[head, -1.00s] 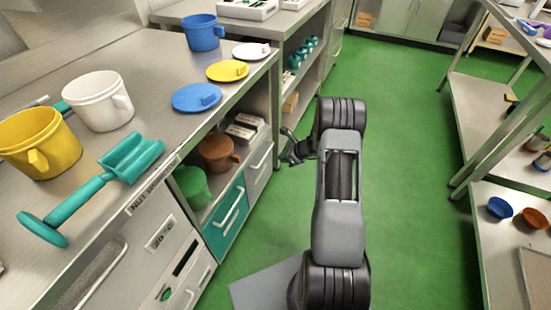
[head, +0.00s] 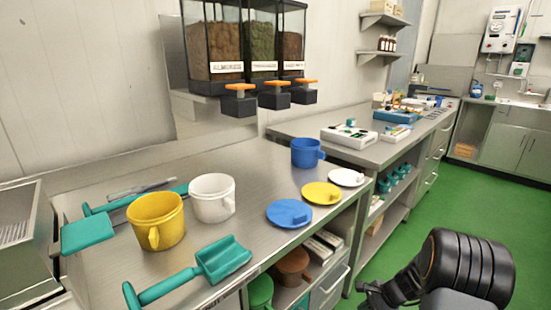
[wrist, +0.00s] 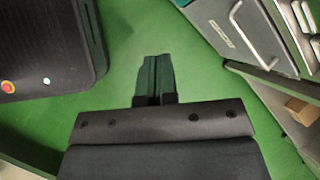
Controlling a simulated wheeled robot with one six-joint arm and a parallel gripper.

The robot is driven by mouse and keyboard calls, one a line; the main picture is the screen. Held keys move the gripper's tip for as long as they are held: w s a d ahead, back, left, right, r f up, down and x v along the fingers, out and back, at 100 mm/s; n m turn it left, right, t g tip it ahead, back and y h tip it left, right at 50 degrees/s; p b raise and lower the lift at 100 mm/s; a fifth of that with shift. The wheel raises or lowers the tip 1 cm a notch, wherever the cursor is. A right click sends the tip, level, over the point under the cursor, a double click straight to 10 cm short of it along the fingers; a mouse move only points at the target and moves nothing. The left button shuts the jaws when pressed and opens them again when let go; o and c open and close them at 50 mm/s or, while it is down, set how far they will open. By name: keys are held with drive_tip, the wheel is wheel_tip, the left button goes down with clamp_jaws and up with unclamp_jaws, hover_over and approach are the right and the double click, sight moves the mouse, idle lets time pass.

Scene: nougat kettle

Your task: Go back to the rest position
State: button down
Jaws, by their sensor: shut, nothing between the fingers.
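My gripper (wrist: 154,78) points down over the green floor in the wrist view, its two fingers together with nothing between them. In the head view my gripper (head: 372,296) shows in part at the bottom, to the right of the steel counter (head: 262,185) and apart from it.
On the counter stand a yellow mug (head: 156,222), a white mug (head: 213,200), a blue mug (head: 307,153), blue, yellow and white lids, and a teal scoop (head: 222,259). Glass dispensers (head: 246,50) hang above. Green floor (head: 412,222) is clear to the right.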

drive_tip(key=s+a+r+n+h+p, duration=0.2)
drive_tip(key=s+a+r+n+p, duration=0.1)
drive_tip(key=r, duration=1.1)
drive_tip(key=s+a+r+n+t+h+p, duration=0.1)
drive_tip(key=s+a+r+n+p, duration=0.3)
drive_tip(key=r, duration=1)
drive_tip(key=s+a+r+n+h+p, duration=0.3)
drive_tip(key=s+r+n+p, duration=0.4)
drive_tip(key=r+n+p, duration=0.3)
wheel_tip(320, 180, up, 5)
drive_tip(key=a+p, duration=0.1)
drive_tip(key=p, duration=0.2)
drive_tip(key=shift+s+a+t, duration=0.15)
drive_tip(key=shift+s+t, duration=0.05)
drive_tip(key=shift+t, duration=0.2)
